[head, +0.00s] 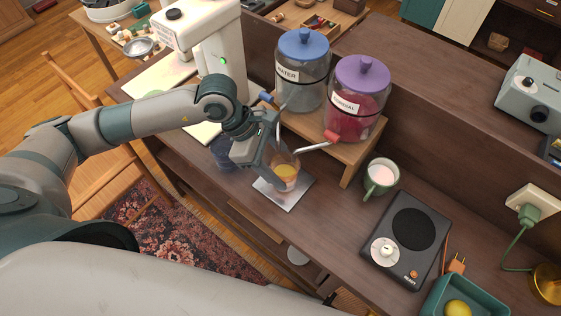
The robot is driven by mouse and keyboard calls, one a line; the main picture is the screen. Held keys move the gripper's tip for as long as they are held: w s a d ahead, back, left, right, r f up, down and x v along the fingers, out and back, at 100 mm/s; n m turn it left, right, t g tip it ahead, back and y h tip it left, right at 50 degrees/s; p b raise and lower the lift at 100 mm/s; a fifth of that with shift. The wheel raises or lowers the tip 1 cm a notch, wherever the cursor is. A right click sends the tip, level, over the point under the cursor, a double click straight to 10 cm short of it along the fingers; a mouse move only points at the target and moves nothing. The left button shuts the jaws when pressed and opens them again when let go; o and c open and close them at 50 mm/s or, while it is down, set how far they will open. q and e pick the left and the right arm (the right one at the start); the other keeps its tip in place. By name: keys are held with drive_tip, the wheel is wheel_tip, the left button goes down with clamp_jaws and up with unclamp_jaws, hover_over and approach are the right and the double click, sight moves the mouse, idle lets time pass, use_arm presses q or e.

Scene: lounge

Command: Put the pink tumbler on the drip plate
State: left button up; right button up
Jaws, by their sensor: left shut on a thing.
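The pink tumbler (284,178) is see-through, with orange contents showing inside. It stands about upright over the pale square drip plate (297,195), below the dispenser jars. I cannot tell whether its base touches the plate. My left gripper (277,165) comes in from the left and is shut on the tumbler, covering part of its left side. My right gripper is not in view.
A jar with a blue lid (303,65) and a jar with a purple lid (357,95) stand on a wooden riser, their spouts close to the gripper. A green mug (381,178), a black hot plate (407,240) and a teal tray (440,300) stand to the right.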

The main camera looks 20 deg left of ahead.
use_arm(q)
drive_tip(key=shift+f, duration=0.15)
drive_tip(key=shift+f, duration=0.1)
drive_tip(key=o, duration=1.3)
drive_tip(key=shift+c, duration=0.2)
